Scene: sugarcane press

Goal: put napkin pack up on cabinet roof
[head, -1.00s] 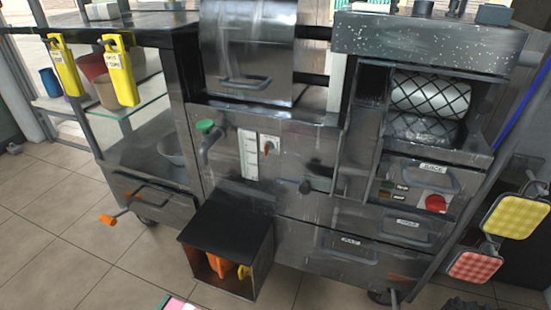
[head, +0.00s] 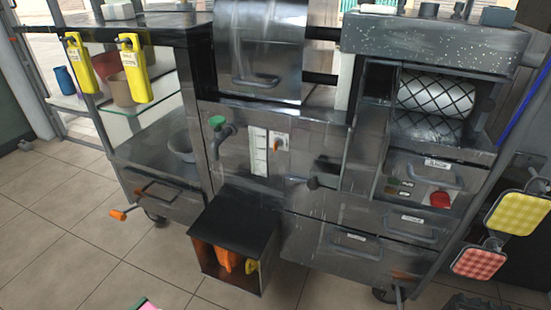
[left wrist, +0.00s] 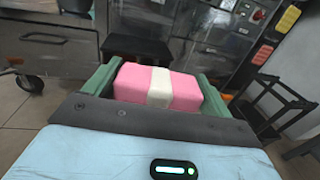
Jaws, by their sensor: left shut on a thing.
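The napkin pack (left wrist: 158,86) is pink with a white band around its middle. My left gripper (left wrist: 157,90) is shut on it, with a green finger at each side of the pack in the left wrist view. In the head view only a sliver of the pack (head: 147,307) shows at the bottom edge. A small open-front cabinet (head: 236,218) with a bare, flat black roof stands low against the steel press cart. Orange and yellow things sit inside it. The pack is apart from this roof. My right gripper is not in view.
The steel cart (head: 330,222) has drawers, a green-handled tap (head: 218,122) and rollers (head: 435,97). An orange-tipped handle (head: 119,214) juts out at left. Yellow and red checked pads (head: 516,213) hang at right. A black stand (left wrist: 270,105) is right of the pack. Tiled floor is clear at left.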

